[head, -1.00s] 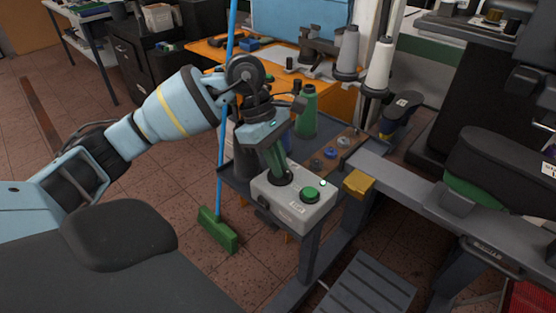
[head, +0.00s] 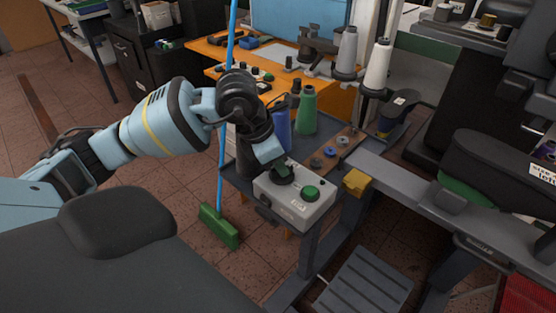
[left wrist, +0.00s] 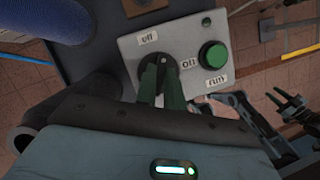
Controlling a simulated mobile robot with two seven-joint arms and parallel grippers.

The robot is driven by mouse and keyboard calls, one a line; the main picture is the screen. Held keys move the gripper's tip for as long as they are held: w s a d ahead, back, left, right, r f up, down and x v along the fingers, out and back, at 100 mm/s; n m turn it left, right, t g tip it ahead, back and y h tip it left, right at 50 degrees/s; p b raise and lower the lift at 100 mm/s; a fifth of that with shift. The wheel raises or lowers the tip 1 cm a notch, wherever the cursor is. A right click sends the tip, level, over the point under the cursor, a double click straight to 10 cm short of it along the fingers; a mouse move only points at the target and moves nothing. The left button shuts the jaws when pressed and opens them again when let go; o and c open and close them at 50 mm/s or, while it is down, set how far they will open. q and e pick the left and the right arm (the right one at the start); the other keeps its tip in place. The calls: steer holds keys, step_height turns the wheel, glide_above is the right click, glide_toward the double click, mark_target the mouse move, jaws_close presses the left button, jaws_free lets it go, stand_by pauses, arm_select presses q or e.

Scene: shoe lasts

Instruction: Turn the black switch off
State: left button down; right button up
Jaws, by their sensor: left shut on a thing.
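A light grey control box (head: 292,205) carries a round black switch (head: 281,176) and a green push button (head: 311,192). In the left wrist view the black switch (left wrist: 151,76) sits between the "off" label (left wrist: 149,38) above and the "on" label (left wrist: 188,63) to its right. My left gripper (head: 281,168) reaches down from the upper left. Its green fingers (left wrist: 161,88) are shut on the switch's knob. The fingers cover much of the knob, so I cannot tell exactly where it points.
The green button (left wrist: 212,54) is close to the right of the switch. Blue and green thread cones (head: 306,110) stand behind the box. A brown strip with several buttons (head: 330,152) lies behind it. A blue-handled broom (head: 219,226) stands at left, and a yellow block (head: 356,182) is at right.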

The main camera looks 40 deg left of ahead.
arm_select(q)
steer(key=n+y, duration=0.1)
steer(key=n, duration=0.2)
steer(key=shift+d+t+p, duration=0.15)
steer(key=shift+t+p, duration=0.15)
steer(key=shift+p, duration=0.05)
steer(key=shift+n+y, duration=0.6)
steer(key=shift+n, duration=0.8)
steer(key=c, duration=1.5)
jaws_free()
